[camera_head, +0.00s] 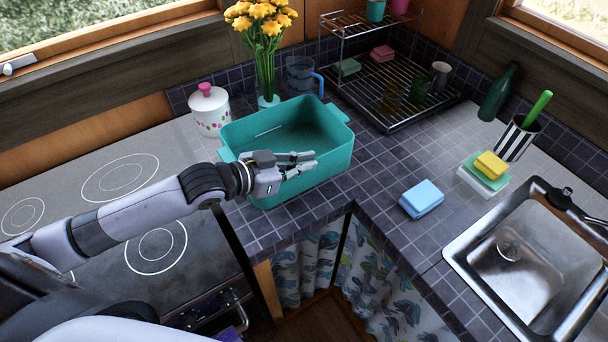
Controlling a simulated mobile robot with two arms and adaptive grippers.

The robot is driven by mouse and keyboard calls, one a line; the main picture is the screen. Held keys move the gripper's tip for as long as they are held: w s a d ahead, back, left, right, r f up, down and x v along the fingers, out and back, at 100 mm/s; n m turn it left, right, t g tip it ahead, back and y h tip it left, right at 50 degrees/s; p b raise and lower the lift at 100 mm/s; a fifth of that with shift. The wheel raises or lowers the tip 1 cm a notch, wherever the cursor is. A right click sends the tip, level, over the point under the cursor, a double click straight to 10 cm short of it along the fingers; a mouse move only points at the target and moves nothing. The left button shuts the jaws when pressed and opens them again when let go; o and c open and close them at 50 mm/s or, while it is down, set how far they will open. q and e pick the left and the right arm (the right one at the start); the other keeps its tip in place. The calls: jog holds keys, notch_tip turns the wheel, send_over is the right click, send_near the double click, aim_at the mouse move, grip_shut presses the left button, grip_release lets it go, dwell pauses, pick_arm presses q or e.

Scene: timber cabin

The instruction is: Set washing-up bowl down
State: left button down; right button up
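The teal washing-up bowl (326,166) sits upright on the dark tiled worktop (283,223), in the corner between the hob and the sink. It looks empty. My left gripper (305,163) reaches in from the left to the bowl's near side. Its two fingers are a little apart and overlap the near rim in the picture. I cannot tell whether they touch the rim. My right gripper is out of view.
A hob (115,178) lies left, with a lidded white pot (209,112) behind. Yellow flowers (261,20) and a glass jug (300,73) stand behind the bowl. A dish rack (385,92) is back right; sponges (422,198) and a sink (528,255) are right.

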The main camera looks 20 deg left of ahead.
aim_at(304, 190)
pick_arm(q)
jog(key=shift+f, duration=0.65)
notch_tip(304, 190, down, 4)
jog(key=shift+r, duration=0.2)
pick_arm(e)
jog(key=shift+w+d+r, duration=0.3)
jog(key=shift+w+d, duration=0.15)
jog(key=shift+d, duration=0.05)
pick_arm(q)
jog(key=c, duration=2.3)
grip_release()
jog(key=shift+f, duration=0.2)
jog(key=o, duration=0.5)
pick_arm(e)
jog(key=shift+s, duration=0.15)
